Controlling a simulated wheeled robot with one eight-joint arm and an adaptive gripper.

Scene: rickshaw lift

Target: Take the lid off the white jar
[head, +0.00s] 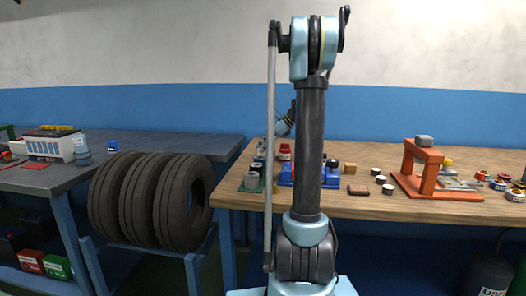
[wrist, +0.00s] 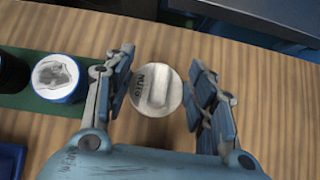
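The white lid (wrist: 156,90) shows in the wrist view from above. It is round, with a raised bar across the middle and dark lettering that seems to read "NUTS". The jar under it is hidden by the lid. My gripper (wrist: 160,72) is open, with one finger on each side of the lid. The left finger looks very close to the rim; I cannot tell if it touches. A small gap shows on the right. In the head view my arm hides the gripper's fingers, and I cannot make out the white jar.
A blue container with a whitish top (wrist: 56,76) stands left of the lid on a green strip (wrist: 32,104). In the head view, the wooden bench (head: 390,205) holds a red press (head: 428,175) and several small jars. Tyres (head: 150,200) stand at left.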

